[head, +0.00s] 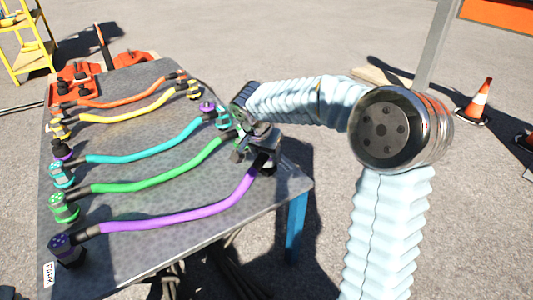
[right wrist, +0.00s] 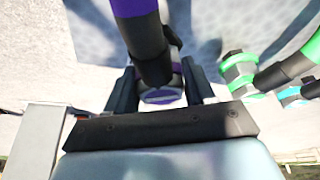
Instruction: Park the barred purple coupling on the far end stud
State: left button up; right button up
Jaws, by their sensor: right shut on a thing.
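The purple cable (head: 180,216) lies across the near part of the table. Its left end carries a dark coupling with a purple dotted top (head: 66,248). Its right end runs up to my right gripper (head: 254,140) at the table's right edge. In the right wrist view the coupling at that end (right wrist: 162,96) sits between the two fingers of my right gripper (right wrist: 160,90), which is shut on it. Its purple face shows a pale bar. Whether it touches the table or a stud is hidden. A purple-topped piece (head: 207,107) stands farther back. My left gripper is not in view.
Green (head: 160,176), cyan (head: 145,151), yellow (head: 130,114) and orange (head: 125,100) cables lie behind on the grey table (head: 150,254). The green coupling (right wrist: 238,72) is close to my right gripper. Red brackets (head: 75,88) stand at the far left; a traffic cone (head: 477,102) stands right.

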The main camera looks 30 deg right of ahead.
jog(key=shift+f+b, duration=0.35)
jog(key=o, duration=1.2)
jog(key=shift+o, duration=0.2)
jog(key=p+v, duration=0.2)
jog(key=v, duration=1.2)
jog(key=shift+p, duration=0.3)
